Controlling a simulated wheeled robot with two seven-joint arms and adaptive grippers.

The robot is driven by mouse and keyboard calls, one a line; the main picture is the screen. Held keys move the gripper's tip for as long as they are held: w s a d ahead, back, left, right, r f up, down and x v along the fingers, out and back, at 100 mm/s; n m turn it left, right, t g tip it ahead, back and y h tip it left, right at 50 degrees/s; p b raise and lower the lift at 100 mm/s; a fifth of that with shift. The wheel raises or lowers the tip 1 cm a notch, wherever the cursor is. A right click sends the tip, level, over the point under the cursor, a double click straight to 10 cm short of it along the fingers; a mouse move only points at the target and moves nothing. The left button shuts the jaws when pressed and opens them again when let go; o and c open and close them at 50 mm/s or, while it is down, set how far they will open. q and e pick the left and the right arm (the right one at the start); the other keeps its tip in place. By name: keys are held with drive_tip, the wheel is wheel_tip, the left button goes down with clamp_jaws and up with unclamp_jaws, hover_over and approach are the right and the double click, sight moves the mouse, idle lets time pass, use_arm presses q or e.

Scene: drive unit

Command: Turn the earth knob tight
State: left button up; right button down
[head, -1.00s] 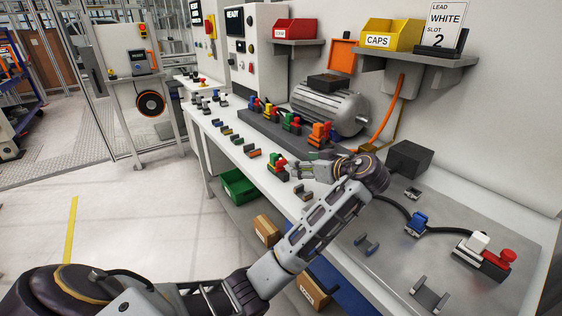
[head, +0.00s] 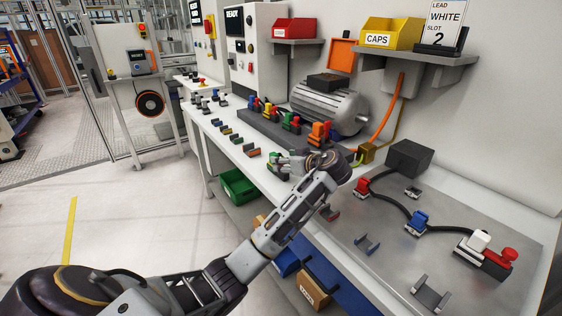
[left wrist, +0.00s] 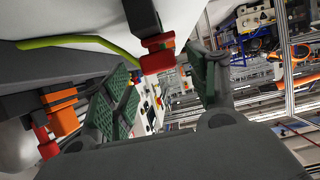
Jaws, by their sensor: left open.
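A yellow-green lead (left wrist: 75,42) curves across the left wrist view. I cannot tell which part is the earth knob. My right gripper is not in view.
The grey motor (head: 328,104) stands behind a dark rail with several coloured clamps (head: 318,134). A grey plate (head: 385,262) at right carries a black cable with a blue clamp (head: 417,223) and a red clamp (head: 361,187). A black box (head: 408,158) stands by the wall.

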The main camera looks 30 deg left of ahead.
use_arm(q)
drive_tip(key=shift+x, duration=1.7)
drive_tip(key=c, duration=0.9)
